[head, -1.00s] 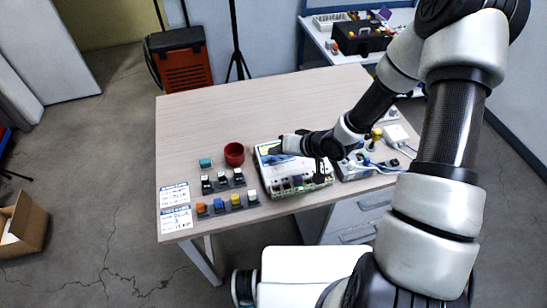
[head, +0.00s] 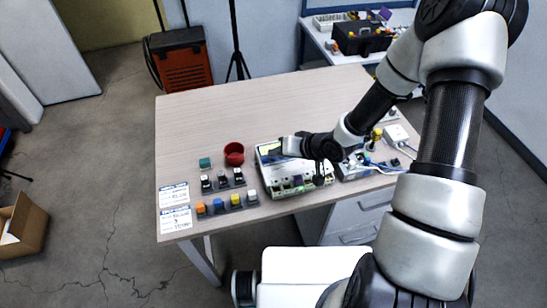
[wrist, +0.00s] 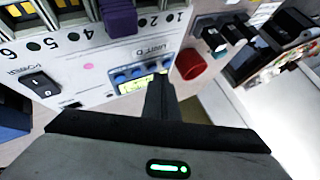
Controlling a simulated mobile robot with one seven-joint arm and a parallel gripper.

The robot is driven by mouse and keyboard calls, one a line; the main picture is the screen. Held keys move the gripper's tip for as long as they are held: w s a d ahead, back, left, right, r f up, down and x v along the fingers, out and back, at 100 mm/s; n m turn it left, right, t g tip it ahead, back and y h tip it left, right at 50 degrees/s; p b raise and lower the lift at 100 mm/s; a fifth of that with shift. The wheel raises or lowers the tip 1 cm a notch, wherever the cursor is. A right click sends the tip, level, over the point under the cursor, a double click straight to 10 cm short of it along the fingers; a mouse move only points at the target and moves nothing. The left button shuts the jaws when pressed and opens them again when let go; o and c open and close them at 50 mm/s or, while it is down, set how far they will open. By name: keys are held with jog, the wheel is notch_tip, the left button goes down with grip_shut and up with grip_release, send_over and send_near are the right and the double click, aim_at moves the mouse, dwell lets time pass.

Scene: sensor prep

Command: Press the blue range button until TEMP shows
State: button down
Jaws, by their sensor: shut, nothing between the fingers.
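The white instrument box (head: 312,183) stands near the front edge of the table; it also shows in the wrist view (wrist: 98,68). Its small blue-framed panel has a lit yellow-green display (wrist: 136,84) and a row of blue buttons (wrist: 137,73). The display text is too small to read, and I cannot tell which button is the range one. My gripper (wrist: 160,82) is shut and empty, with its fingertips in front of the panel, covering part of it. I cannot tell whether they touch a button. In the head view my gripper (head: 283,147) is over the box.
Left of the box are a red cup (head: 234,153), a teal block (head: 205,162), rows of small coloured parts (head: 228,203) and two printed cards (head: 175,219). A cabled device (head: 357,165) stands close on the right. The back of the table is clear.

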aim_at(277, 161)
jog(key=shift+f, duration=0.35)
dwell(0.3)
dwell(0.4)
jog(key=shift+r+p, duration=0.55)
jog(key=shift+r, duration=0.25)
notch_tip(277, 161, up, 5)
jog(key=p, duration=0.4)
jog(key=shift+p, duration=0.35)
